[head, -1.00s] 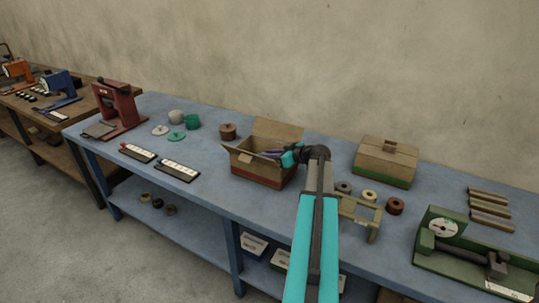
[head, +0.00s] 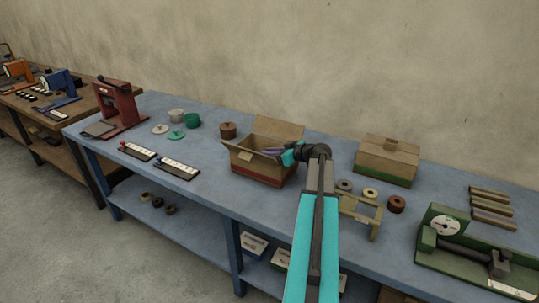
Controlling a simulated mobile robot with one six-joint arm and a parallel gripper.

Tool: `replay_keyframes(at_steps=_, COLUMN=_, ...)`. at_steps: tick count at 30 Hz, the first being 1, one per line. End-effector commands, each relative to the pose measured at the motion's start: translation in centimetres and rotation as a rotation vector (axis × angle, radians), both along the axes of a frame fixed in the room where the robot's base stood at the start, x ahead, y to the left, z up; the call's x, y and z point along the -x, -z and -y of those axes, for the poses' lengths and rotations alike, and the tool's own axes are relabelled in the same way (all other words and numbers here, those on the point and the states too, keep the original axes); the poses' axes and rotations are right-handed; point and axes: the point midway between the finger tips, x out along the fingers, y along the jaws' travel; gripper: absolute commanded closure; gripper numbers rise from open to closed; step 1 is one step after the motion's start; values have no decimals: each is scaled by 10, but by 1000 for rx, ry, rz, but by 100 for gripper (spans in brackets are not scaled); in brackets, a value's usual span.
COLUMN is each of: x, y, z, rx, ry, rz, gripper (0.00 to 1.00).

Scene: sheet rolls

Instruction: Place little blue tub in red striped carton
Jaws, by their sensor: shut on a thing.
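The red striped carton (head: 243,169) stands open on the blue bench, with its flaps spread and a red band low on its side. My gripper (head: 271,153) reaches in from the right, its fingertips over the carton's opening. It is shut on a small bluish thing at its fingertips, which fits the little blue tub. The fingers and the carton wall hide most of that thing, so its outline and height above the carton floor cannot be told.
A closed green-striped carton (head: 387,161) stands to the right. A small tan stand (head: 360,208) and brown rolls (head: 396,204) lie near my arm. Green tub (head: 192,120), white tub (head: 176,116) and brown tub (head: 228,130) stand left. A red press (head: 118,107) is farther left.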

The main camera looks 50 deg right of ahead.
Motion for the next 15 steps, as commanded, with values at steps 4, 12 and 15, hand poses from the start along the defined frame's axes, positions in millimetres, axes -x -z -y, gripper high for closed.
replay_keyframes(at_steps=4, x=2, y=14, z=-2, rx=3, ry=-7, rz=-15, gripper=100)
replay_keyframes(at_steps=12, x=3, y=16, z=-3, rx=4, ry=-11, rz=-16, gripper=100)
replay_keyframes(at_steps=15, x=3, y=16, z=-4, rx=4, ry=-11, rz=-16, gripper=66)
